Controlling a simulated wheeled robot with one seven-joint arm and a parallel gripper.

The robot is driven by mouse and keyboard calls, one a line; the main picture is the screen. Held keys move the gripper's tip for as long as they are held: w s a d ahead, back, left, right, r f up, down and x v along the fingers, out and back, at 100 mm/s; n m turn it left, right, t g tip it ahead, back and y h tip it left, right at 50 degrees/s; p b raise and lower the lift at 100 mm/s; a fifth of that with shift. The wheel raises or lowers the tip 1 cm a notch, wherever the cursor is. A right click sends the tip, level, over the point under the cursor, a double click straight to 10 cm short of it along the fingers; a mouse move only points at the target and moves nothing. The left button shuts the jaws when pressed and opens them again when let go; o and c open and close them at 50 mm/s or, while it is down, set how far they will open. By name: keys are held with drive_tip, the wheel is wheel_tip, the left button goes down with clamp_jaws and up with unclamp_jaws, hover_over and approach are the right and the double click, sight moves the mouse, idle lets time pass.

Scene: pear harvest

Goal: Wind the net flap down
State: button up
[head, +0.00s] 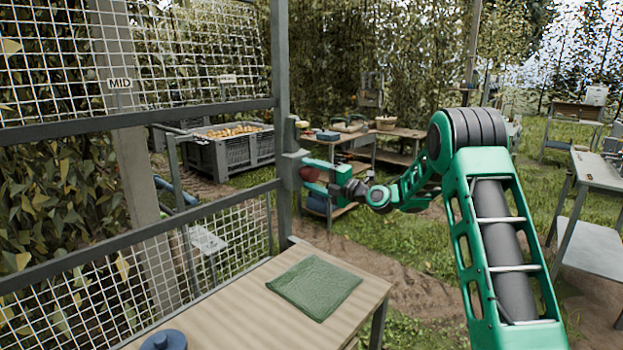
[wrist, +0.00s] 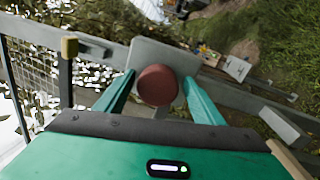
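A white mesh net (head: 190,50) hangs in a grey frame at the left of the head view, its lower bar level with the gap above a second mesh panel (head: 130,260). A grey winder box (head: 290,170) sits on the upright post, with a red-brown round knob (head: 310,173) on it. The knob also shows in the wrist view (wrist: 157,86). My gripper (head: 312,172) is at the knob. In the wrist view its green fingers (wrist: 158,78) stand on either side of the knob, with a narrow gap showing at each side. Whether they touch it deeper down is hidden.
A wooden table (head: 235,305) with a green cloth (head: 315,287) and a blue round object (head: 163,340) is in front. A grey crate of pears (head: 230,155) and a workbench (head: 400,134) stand behind. A grey metal table (head: 590,245) is at right. A sign reads MID (head: 120,84).

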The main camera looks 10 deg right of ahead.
drive_tip(key=shift+d, duration=0.15)
drive_tip(key=v, duration=1)
drive_tip(key=shift+s, duration=0.25)
drive_tip(key=shift+d+f, duration=0.1)
drive_tip(key=shift+d, duration=0.05)
drive_tip(key=s+d+f+m+g+h, duration=0.3)
drive_tip(key=s+m+g, duration=0.2)
drive_tip(key=s+m, duration=0.6)
drive_tip(key=s+d+f+m+g+h, duration=0.3)
drive_tip(key=s+m, duration=0.8)
drive_tip(key=s, duration=1.4)
drive_tip(key=s+d+f+m+g+h, duration=0.3)
drive_tip(key=s+m+g, duration=0.4)
drive_tip(key=s, duration=1.2)
drive_tip(key=d+m+h, duration=0.1)
drive_tip(key=d+m, duration=0.1)
drive_tip(key=m, duration=0.2)
drive_tip(key=shift+f+m+h, duration=0.3)
drive_tip(key=shift+h, duration=0.1)
